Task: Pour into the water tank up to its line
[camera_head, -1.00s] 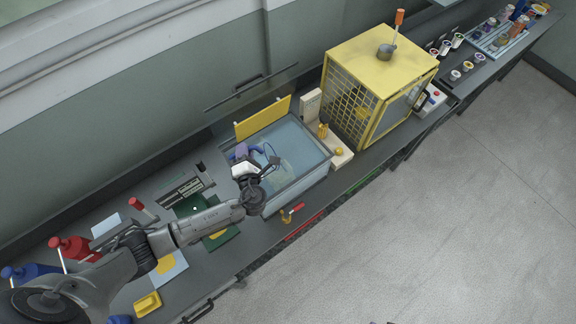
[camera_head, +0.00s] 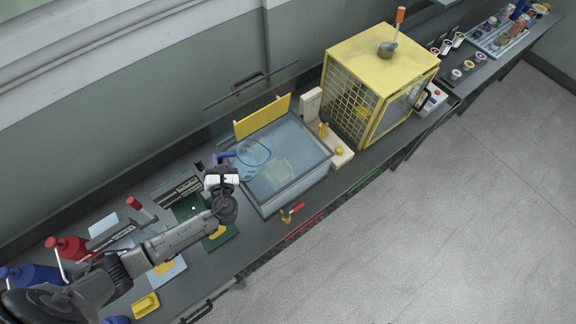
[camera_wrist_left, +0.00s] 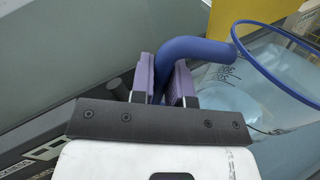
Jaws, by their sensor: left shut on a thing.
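The water tank (camera_head: 298,189) is an open, clear, box-shaped vessel with bluish contents, in the middle of the head view. I cannot make out its line. A clear jug with a blue rim (camera_head: 268,152) and blue handle is over the tank's left part. In the left wrist view the jug (camera_wrist_left: 262,92) shows dark measuring marks and looks close to upright; some pale blue liquid seems to be low in it. My left gripper (camera_head: 221,160) is at the tank's left end. Its purple fingers (camera_wrist_left: 165,82) are shut on the jug's handle. My right gripper is not in view.
A yellow panel (camera_head: 262,118) stands along the tank's back edge. A yellow caged machine (camera_head: 378,62) stands right of the tank. A red-handled clamp (camera_head: 292,212) is at the tank's front. Red and blue bottles stand at lower left.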

